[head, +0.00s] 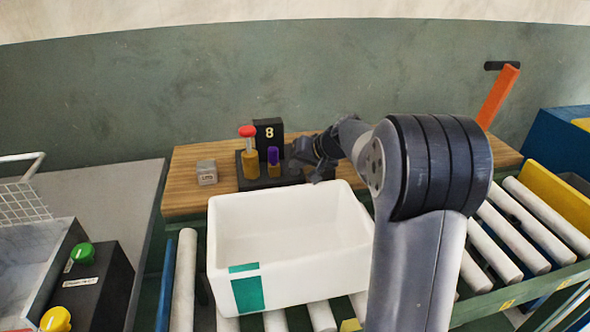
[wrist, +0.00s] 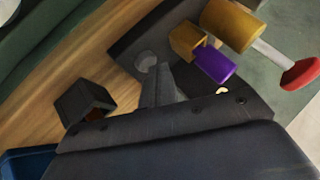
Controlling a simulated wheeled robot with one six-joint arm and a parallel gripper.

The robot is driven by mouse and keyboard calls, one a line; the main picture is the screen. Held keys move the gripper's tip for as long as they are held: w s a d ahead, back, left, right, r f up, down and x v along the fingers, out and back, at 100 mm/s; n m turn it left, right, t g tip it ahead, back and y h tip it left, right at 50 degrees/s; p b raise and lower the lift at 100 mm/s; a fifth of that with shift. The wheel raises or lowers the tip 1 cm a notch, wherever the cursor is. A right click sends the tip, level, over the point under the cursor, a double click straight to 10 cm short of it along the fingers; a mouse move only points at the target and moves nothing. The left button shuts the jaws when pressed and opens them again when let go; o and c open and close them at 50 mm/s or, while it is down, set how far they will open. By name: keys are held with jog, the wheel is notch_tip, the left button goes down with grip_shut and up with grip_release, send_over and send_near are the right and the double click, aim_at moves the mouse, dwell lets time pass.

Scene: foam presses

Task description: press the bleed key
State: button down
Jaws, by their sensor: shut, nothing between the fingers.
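A black base plate (head: 250,184) on the wooden bench carries a red-capped plunger (head: 247,131) on a brass body and a purple-capped post (head: 273,155). The wrist view shows the red cap (wrist: 300,73), the purple cap (wrist: 215,63) and a round grey disc (wrist: 146,61) on the plate. No readable label tells which is the bleed key. My gripper (head: 318,168) is at the plate's right side. In the wrist view my gripper's fingers (wrist: 162,78) are shut and empty, with tips beside the grey disc; contact cannot be told. My gripper hides that disc in the head view.
A black sign (head: 268,130) reading 8 stands behind the posts. A small grey labelled block (head: 206,172) sits left on the bench. A white bin (head: 290,290) stands on rollers in front. A box with green (head: 82,253) and yellow (head: 55,319) buttons is at left.

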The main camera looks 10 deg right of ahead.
aim_at(298, 172)
jog(key=shift+s+f+g, duration=0.2)
jog(key=shift+f+g, duration=0.1)
jog(key=shift+f, duration=0.35)
jog(key=shift+r+p, duration=0.45)
jog(key=shift+r, duration=0.55)
jog(key=shift+w+r+p, duration=0.1)
jog(key=shift+r+p, duration=1.55)
jog(key=shift+r, duration=0.9)
jog(key=shift+f, duration=0.15)
jog(key=shift+f+b, duration=0.5)
jog(key=shift+f, duration=0.2)
jog(key=r+p, duration=0.1)
jog(key=p, duration=0.3)
jog(key=shift+r, duration=0.35)
jog(key=shift+r+p, duration=1.1)
jog(key=shift+r, duration=1.2)
